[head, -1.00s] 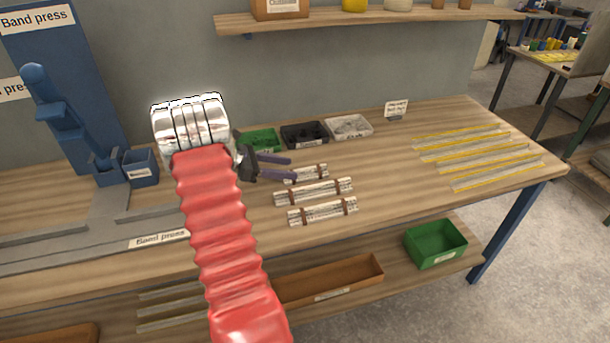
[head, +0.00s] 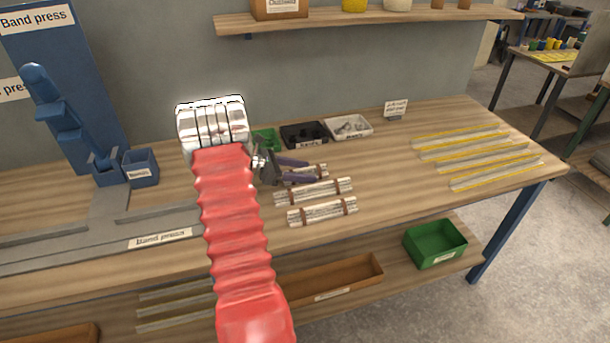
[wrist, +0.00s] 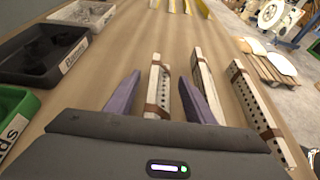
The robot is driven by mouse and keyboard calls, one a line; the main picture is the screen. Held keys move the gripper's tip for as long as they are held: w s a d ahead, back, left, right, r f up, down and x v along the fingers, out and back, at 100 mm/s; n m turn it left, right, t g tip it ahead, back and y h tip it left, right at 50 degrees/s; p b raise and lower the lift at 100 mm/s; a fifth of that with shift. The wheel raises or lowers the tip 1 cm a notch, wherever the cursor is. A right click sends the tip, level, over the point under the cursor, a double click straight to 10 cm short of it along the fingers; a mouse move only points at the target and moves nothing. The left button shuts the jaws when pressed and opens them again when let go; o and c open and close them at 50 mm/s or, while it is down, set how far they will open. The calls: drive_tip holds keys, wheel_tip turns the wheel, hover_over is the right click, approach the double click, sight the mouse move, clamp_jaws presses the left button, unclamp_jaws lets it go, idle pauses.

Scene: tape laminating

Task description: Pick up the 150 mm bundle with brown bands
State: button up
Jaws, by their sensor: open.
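Three pale slatted bundles with brown bands lie on the workbench, roughly parallel. The farthest one (head: 316,173) looks the shortest; the middle bundle (head: 313,191) and the near bundle (head: 322,211) look longer. My gripper (head: 300,169) is open, its purple fingers over the farthest bundle and partly hiding it. In the wrist view my gripper (wrist: 159,76) has this bundle (wrist: 155,98) between its fingers, with a gap on each side. The middle bundle (wrist: 204,83) lies just right of the right finger. I cannot tell the fingers' height above the bench.
A green bin (head: 265,139), a black bin (head: 304,134) and a white bin (head: 348,128) stand behind the bundles. Yellow-edged strips (head: 475,155) lie on the right. The blue band press (head: 70,120) stands left. Bare bench lies between bundles and strips.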

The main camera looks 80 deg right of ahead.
drive_tip(key=shift+s+d+f, duration=0.15)
drive_tip(key=shift+s+d, duration=0.05)
drive_tip(key=shift+s, duration=0.15)
drive_tip(key=shift+c, duration=0.2)
drive_tip(key=c, duration=1.2)
wheel_tip(320, 180, up, 10)
idle(0.4)
idle(0.4)
